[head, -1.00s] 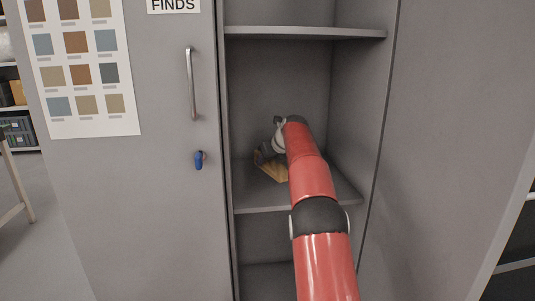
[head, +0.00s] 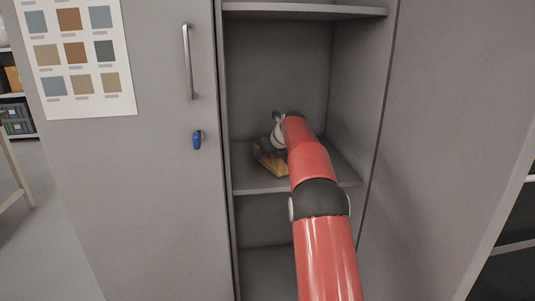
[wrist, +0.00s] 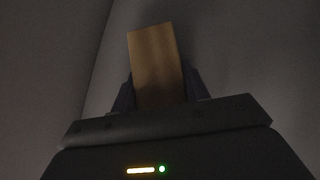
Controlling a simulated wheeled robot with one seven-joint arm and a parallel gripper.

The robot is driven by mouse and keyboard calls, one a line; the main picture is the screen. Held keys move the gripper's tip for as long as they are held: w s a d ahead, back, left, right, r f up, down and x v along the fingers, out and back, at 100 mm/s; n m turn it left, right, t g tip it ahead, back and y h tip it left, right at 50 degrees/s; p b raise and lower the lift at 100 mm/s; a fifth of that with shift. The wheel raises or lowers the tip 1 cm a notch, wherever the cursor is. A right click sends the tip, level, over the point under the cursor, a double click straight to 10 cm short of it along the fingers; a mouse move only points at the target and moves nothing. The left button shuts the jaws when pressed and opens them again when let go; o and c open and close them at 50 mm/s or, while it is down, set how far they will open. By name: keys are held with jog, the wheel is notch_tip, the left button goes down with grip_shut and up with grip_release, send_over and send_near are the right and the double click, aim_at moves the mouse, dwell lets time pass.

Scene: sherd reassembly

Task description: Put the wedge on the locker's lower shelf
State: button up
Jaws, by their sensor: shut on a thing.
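The wedge (head: 270,161) is a tan wooden block. It is inside the open locker, just over or on the lower shelf (head: 262,186); I cannot tell whether it touches. My gripper (head: 262,155) is shut on it, partly hidden behind my red arm in the head view. In the wrist view the wedge (wrist: 155,60) sticks out from between the two dark fingers of my gripper (wrist: 160,92), slightly tilted.
An upper shelf (head: 300,11) spans the locker above my arm. The locker's side wall (head: 355,95) is close on the right. A closed grey door (head: 165,190) with a handle and blue key is on the left. The lower shelf shows no other objects.

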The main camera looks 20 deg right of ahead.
jog(key=shift+f, duration=0.3)
jog(key=o, duration=1.3)
jog(key=shift+c, duration=0.2)
